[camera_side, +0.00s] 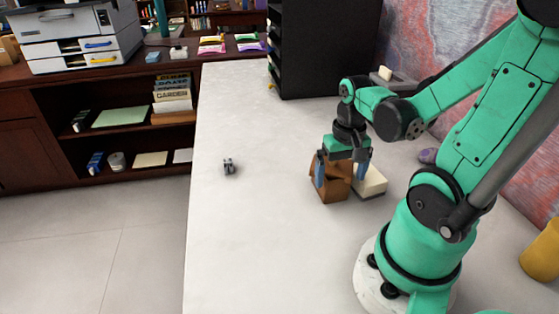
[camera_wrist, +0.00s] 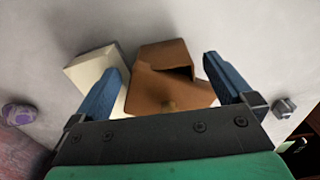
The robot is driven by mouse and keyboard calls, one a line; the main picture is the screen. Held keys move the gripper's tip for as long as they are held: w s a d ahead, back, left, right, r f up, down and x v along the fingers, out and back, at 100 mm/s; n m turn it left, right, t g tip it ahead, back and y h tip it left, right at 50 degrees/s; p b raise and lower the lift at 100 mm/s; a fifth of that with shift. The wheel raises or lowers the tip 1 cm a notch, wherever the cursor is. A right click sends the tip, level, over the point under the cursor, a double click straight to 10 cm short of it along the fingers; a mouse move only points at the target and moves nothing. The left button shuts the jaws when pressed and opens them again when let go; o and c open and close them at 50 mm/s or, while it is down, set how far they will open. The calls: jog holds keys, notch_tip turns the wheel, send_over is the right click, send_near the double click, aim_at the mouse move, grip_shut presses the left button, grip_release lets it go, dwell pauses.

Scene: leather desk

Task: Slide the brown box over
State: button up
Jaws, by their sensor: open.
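The brown box (camera_side: 333,191) stands on the pale desktop, below my gripper (camera_side: 341,176). In the wrist view the brown box (camera_wrist: 160,92) lies between the two blue fingers of my gripper (camera_wrist: 162,68), with a stepped or notched top. The fingers are spread wide, one on each side of it, with gaps showing in the wrist view. I cannot tell whether either finger touches it. A cream block (camera_side: 373,181) stands close beside the box; it also shows in the wrist view (camera_wrist: 93,69), partly hidden by the left finger.
A small grey object (camera_side: 228,167) sits alone to the left. A purple object (camera_side: 428,156) lies near the painted wall. A black shelf unit (camera_side: 325,50) stands at the back, and a yellow cylinder (camera_side: 541,254) at the right. The desktop left of the box is mostly clear.

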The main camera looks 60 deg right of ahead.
jog(key=shift+r, duration=1.45)
jog(key=w+a+r+n+t, duration=0.6)
jog(key=w+a+n+t, duration=0.1)
jog(key=a, duration=0.4)
jog(key=w+n, duration=0.1)
jog(key=w, duration=0.1)
jog(key=shift+w+a+n, duration=0.3)
jog(key=shift+w+n, duration=0.05)
jog(key=shift+n, duration=0.05)
jog(key=shift+f, duration=0.1)
jog(key=c, duration=0.6)
